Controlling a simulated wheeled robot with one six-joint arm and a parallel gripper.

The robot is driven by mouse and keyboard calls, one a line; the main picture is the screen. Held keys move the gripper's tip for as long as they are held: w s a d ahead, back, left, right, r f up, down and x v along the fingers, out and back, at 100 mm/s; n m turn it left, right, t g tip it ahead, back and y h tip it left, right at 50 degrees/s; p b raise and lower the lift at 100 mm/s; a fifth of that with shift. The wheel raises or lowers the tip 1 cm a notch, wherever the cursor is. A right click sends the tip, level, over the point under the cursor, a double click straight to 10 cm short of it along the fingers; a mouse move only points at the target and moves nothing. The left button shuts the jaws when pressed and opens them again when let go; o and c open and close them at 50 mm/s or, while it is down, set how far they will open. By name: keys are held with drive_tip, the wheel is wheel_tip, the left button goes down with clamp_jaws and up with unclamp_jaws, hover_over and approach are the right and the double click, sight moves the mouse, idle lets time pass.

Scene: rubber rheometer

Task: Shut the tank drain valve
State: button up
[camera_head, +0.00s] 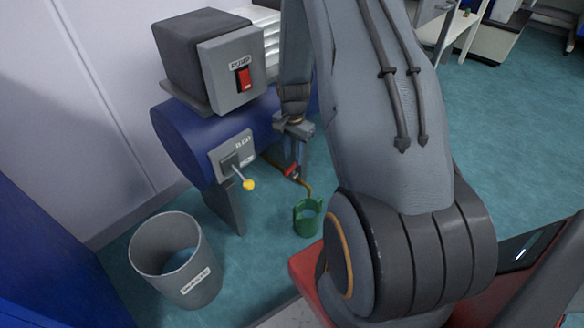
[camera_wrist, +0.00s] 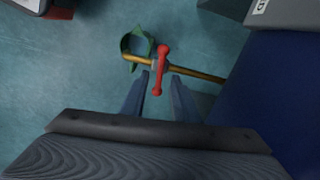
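The tank drain valve has a red handle (camera_head: 291,170) on a thin brass pipe (camera_head: 272,160) under the blue tank (camera_head: 185,135). In the wrist view the red handle (camera_wrist: 162,66) lies crosswise to the brass pipe (camera_wrist: 200,75). My gripper (camera_wrist: 159,76) is open, with one finger on each side of the handle's near end. I cannot tell whether either finger touches it. In the head view my gripper (camera_head: 297,138) is just above the valve, its fingertips hard to make out. A green container (camera_head: 307,220) is on the floor below the pipe's outlet.
A dark pump box (camera_head: 230,80) with a red switch sits on top of the tank. A grey waste bin (camera_head: 205,285) stands at the front left. Teal floor (camera_head: 265,265) is open around the green container.

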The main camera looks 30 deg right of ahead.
sight(293, 165)
drive_tip(key=shift+f+b, duration=0.6)
drive_tip(key=shift+f, duration=2.2)
clamp_jaws()
